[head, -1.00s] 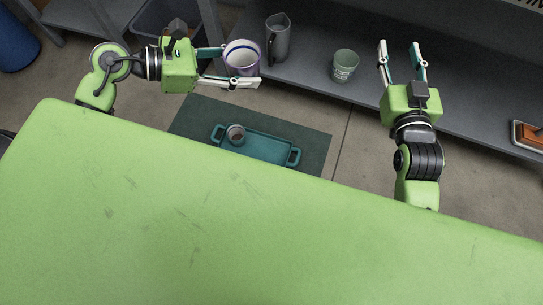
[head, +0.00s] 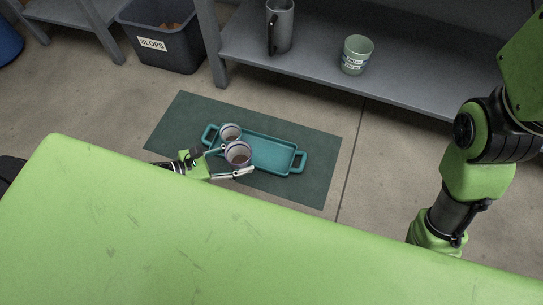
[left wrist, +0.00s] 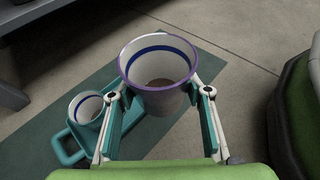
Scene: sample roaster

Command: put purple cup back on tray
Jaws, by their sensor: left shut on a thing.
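The purple cup (head: 238,154), white with a purple rim and a dark blue band inside, is upright between the fingers of my left gripper (head: 237,162), which is shut on it. In the left wrist view the cup (left wrist: 158,68) shows some brown at its bottom. The teal tray (head: 272,155) lies on a dark green mat on the floor. The cup overlaps the tray's near left side in the head view; I cannot tell whether it touches. Another white cup (head: 230,131) stands at the tray's left end. My right gripper is out of view.
A grey shelf (head: 300,70) behind the mat (head: 180,122) carries a grey jug (head: 281,28) and a pale green cup (head: 357,54). A slops bin (head: 165,40) stands at the back left. The tray's right part is clear.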

